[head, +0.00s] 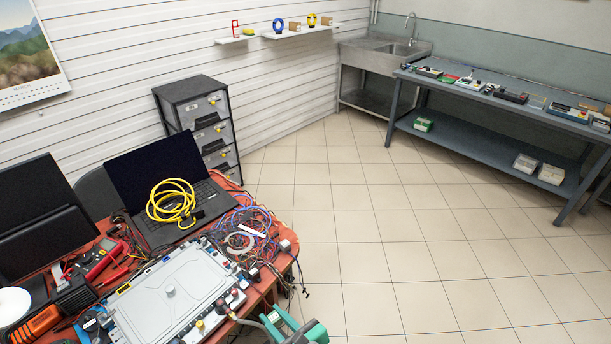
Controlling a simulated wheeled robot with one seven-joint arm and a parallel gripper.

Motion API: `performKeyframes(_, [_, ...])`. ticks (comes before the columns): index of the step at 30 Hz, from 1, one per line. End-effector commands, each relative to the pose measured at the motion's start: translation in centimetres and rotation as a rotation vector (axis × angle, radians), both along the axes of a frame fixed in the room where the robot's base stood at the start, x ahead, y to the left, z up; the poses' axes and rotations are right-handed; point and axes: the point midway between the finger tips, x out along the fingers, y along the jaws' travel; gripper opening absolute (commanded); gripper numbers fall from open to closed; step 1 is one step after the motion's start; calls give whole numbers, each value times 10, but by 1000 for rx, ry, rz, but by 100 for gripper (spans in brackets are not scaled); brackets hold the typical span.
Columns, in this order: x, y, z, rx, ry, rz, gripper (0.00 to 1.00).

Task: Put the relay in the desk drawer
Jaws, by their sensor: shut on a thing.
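I cannot pick out the relay with certainty among the small parts in the head view. A dark drawer cabinet (187,88) with grey drawer fronts (211,135) stands against the white slatted wall, behind the red desk. Its drawers look shut, though the desk clutter hides its lower part. No drawer in the red desk (262,297) itself can be seen.
The desk bears a laptop (157,182) with a yellow hose coil (172,203), tangled wires (250,222) and a grey cased unit (170,294). The tiled floor (390,235) is clear towards the workbench (510,150).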

Motion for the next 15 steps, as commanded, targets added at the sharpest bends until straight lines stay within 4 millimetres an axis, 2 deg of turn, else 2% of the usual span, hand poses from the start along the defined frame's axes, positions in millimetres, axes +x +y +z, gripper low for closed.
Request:
performKeyframes(5, [20, -21, -41, 2, 6, -139, 2])
performKeyframes(10, [37, -49, -100, 2, 9, -325, 2])
performKeyframes(15, [40, -67, -159, 1, 8, -492, 2])
